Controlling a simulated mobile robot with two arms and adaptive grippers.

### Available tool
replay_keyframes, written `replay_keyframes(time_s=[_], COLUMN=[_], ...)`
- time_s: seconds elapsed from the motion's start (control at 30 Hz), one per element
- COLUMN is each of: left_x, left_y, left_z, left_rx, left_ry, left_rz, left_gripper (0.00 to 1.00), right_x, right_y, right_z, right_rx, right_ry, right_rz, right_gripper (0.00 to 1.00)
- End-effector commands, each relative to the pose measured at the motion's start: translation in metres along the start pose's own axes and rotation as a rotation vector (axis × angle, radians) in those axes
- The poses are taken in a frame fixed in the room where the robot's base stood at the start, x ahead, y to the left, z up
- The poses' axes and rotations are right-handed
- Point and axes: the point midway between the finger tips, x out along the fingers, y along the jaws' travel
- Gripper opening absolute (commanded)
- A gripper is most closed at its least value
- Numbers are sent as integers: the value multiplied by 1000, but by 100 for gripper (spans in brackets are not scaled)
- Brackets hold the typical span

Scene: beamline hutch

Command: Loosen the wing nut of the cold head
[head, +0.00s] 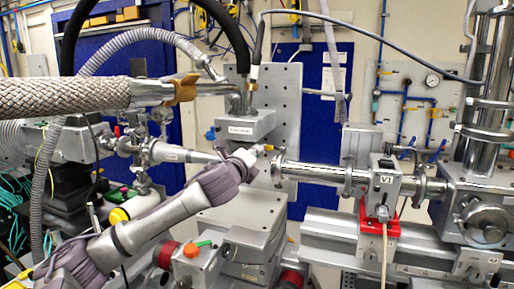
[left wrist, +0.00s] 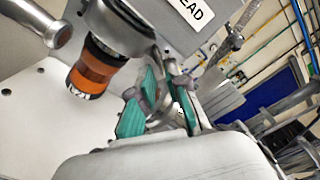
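My left gripper (head: 258,155) is at the block's lower right side in the head view. In the left wrist view its teal finger pads (left wrist: 163,105) stand a small gap apart beneath the cold head. Small grey metal lies at the gap, but I cannot make out the wing nut or whether the fingers touch it. My right gripper is not in view.
An orange-banded connector (left wrist: 95,70) hangs left of the fingers in the left wrist view. A braided hose (head: 70,97) enters the cold head area from the left. A horizontal beam pipe (head: 312,173) and valve V1 (head: 384,184) stand to the right.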

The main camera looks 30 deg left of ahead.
Motion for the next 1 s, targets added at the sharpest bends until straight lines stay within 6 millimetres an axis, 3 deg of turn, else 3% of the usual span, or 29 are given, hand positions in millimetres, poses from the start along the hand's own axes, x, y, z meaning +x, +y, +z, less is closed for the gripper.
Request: replay_keyframes(time_s=[0.23, 0.53, 0.63, 1.0], left_x=[21, 22, 22, 22], left_y=[0, 0, 0, 0], left_z=[0, 0, 0, 0], left_rx=[0, 0, 0, -11], left_ry=[0, 0, 0, 0], left_rz=[0, 0, 0, 0], left_gripper=[15, 15, 0, 0], right_x=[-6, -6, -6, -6], right_y=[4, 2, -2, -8], right_z=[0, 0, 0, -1], right_rx=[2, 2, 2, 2], right_ry=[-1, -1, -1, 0], right_rz=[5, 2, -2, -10], right_gripper=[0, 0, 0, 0])
